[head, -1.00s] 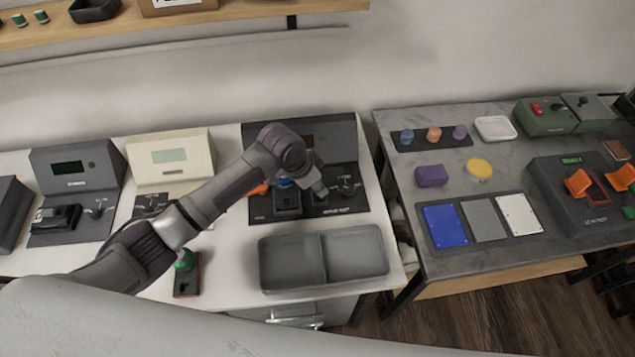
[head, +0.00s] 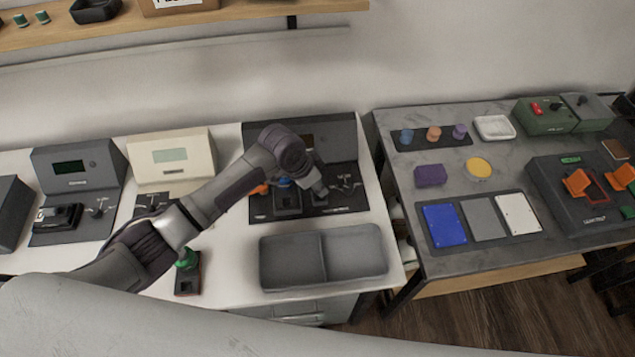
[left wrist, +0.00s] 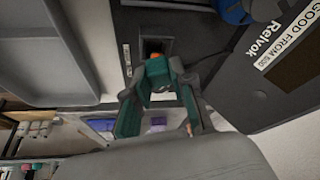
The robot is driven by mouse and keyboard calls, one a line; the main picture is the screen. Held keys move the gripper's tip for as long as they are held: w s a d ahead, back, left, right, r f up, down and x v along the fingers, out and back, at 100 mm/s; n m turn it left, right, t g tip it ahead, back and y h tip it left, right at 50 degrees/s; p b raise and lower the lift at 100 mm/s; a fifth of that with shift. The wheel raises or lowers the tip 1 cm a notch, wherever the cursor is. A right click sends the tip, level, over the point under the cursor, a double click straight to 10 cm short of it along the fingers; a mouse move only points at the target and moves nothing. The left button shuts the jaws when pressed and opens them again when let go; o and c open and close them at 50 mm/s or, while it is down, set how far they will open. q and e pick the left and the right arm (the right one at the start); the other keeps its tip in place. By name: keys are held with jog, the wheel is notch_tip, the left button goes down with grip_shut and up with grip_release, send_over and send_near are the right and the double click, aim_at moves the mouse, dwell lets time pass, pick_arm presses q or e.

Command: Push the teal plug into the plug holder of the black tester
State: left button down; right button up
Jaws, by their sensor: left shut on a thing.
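The black tester (head: 343,140) stands at the right end of the white table, partly hidden behind my left arm. My left gripper (head: 318,189) is over the right part of its base. In the left wrist view my left gripper (left wrist: 158,84) is shut on the teal plug (left wrist: 158,72). The plug holder (left wrist: 153,46) shows as a dark square opening on the tester, right at the plug's far end. I cannot tell whether the plug's tip is inside it. In the head view the plug is hidden by the gripper.
A grey two-part tray (head: 322,285) lies in front of the tester. A cream tester (head: 172,155) and a dark tester (head: 78,165) stand to the left. A small stand with a green knob (head: 187,276) is near the arm. A grey table (head: 460,260) stands on the right.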

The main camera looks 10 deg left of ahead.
pick_arm(q)
jog(key=shift+f, duration=0.4)
dwell(0.8)
jog(key=shift+f, duration=0.1)
dwell(0.4)
jog(key=shift+f, duration=0.55)
dwell(1.0)
jog(key=c, duration=0.9)
grip_release()
jog(key=shift+o, duration=1.4)
jog(key=shift+r, duration=0.2)
jog(key=shift+r+p, duration=1.25)
jog(key=shift+p, duration=0.45)
